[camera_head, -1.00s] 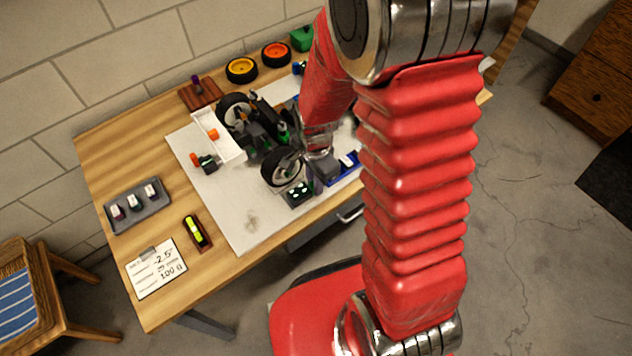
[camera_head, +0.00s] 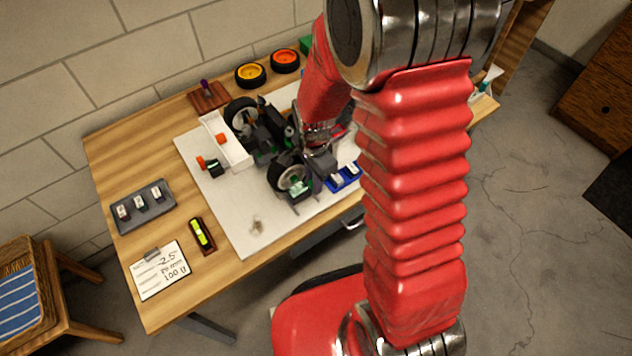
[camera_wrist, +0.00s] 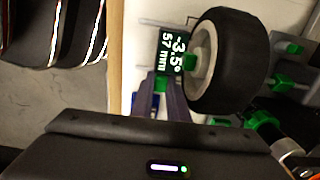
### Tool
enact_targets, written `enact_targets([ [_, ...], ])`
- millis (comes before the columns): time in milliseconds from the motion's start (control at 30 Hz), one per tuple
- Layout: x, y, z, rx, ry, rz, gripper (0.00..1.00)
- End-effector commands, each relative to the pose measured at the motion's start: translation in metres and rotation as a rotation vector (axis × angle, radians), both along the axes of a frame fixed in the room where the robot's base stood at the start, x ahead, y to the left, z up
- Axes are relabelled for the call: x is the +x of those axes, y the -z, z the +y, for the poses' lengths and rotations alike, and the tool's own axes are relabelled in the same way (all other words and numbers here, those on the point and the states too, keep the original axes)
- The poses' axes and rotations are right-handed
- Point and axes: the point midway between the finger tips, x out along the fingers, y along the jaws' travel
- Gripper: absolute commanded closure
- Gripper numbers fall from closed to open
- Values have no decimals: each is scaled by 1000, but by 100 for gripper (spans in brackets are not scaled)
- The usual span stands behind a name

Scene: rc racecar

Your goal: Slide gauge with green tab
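The gauge (camera_wrist: 172,50) is a dark block whose display reads -3.5° and 57 mm in the wrist view. It is close beside the car's black front wheel (camera_wrist: 238,62). Its green tab (camera_wrist: 160,85) sits between the two fingers of my gripper (camera_wrist: 160,88), which look closed on it. In the head view the gauge (camera_head: 299,187) shows at the near side of the wheel, partly hidden. My gripper (camera_head: 320,158) is low over the near side of the car (camera_head: 265,130). Exact contact between gauge and wheel cannot be told.
A blue tray (camera_head: 346,178) lies right of the wheel on the white board (camera_head: 240,215). A grey tray (camera_head: 142,207), a level with a yellow-green vial (camera_head: 202,235) and a note card (camera_head: 160,270) lie to the left. Spare wheels (camera_head: 250,75) stand at the back.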

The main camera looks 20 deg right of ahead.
Motion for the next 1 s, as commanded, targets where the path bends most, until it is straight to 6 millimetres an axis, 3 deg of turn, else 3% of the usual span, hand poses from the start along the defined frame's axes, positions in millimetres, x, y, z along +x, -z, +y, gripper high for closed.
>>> enact_targets([
  [267, 6, -2, 2, 1, 0, -14, 67],
  [667, 6, -7, 1, 1, 1, -16, 67],
  [1000, 6, -45, 1, 1, 0, -17, 67],
])
